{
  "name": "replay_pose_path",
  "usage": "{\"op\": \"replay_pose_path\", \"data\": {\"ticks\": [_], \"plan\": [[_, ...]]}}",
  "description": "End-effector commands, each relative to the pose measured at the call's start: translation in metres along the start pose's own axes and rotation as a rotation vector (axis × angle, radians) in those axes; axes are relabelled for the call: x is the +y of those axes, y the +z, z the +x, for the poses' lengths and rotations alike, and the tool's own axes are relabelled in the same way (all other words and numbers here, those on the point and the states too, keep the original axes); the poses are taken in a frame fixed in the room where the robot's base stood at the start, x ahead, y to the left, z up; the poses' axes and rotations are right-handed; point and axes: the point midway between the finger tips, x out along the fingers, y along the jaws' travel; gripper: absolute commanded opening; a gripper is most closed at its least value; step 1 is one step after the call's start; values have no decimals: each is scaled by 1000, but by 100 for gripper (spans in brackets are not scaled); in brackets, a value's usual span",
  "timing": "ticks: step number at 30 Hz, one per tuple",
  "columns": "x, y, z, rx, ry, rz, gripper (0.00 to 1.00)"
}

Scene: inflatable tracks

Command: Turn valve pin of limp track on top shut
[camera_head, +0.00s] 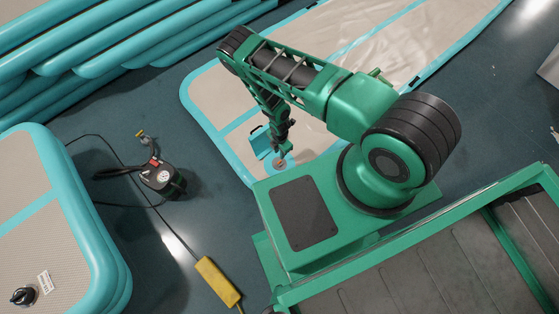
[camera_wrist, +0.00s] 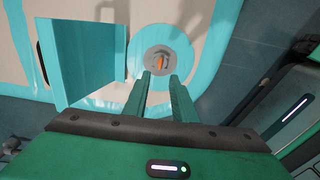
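The limp track (camera_head: 225,95), beige with teal edges and a wrinkled top, lies on the floor beyond my base. Its valve sits on a round teal patch near the corner; in the wrist view it is a grey disc with an orange valve pin (camera_wrist: 161,63) at its centre. A teal flap (camera_wrist: 85,65) stands up beside the valve, to its left, and also shows in the head view (camera_head: 262,142). My gripper (camera_wrist: 161,77) points at the valve, its two fingers apart with nothing between them. The fingertips are at the near edge of the disc; contact cannot be told.
A firm track (camera_head: 35,190) with a valve lies at the left. A black pump (camera_head: 162,178) with hoses stands on the floor between the tracks, near a yellow power strip (camera_head: 217,282). Stacked teal tracks (camera_head: 110,45) fill the top left.

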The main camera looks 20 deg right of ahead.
Motion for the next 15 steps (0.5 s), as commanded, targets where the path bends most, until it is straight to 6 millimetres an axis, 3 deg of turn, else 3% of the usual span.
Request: {"op": "replay_pose_path", "data": {"ticks": [15], "plan": [[0,0,80,0,0,3,24]]}}
